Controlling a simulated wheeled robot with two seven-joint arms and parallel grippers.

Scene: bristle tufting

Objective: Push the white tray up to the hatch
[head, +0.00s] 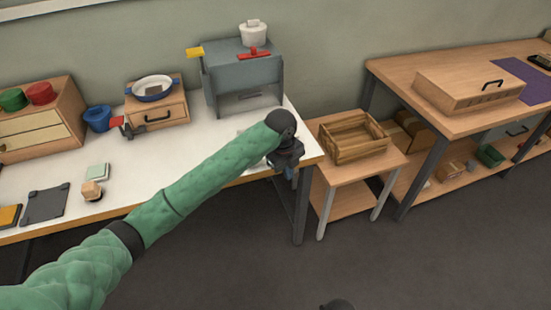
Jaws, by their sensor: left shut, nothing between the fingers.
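The grey machine (243,75) stands at the back right of the white table. My left arm reaches across the table from the lower left. My left gripper (288,165) is shut and empty at the table's right end, in front of the machine. I cannot make out the white tray clearly. Pale shapes beside my forearm and gripper blend with the white tabletop, and my arm hides much of that area.
A wooden crate (353,137) sits on a low stand right of the table. A drawer box (157,111) with a pan (152,88), a blue bucket (97,118) and a dark mat (45,204) are to the left. Grey floor lies open in front.

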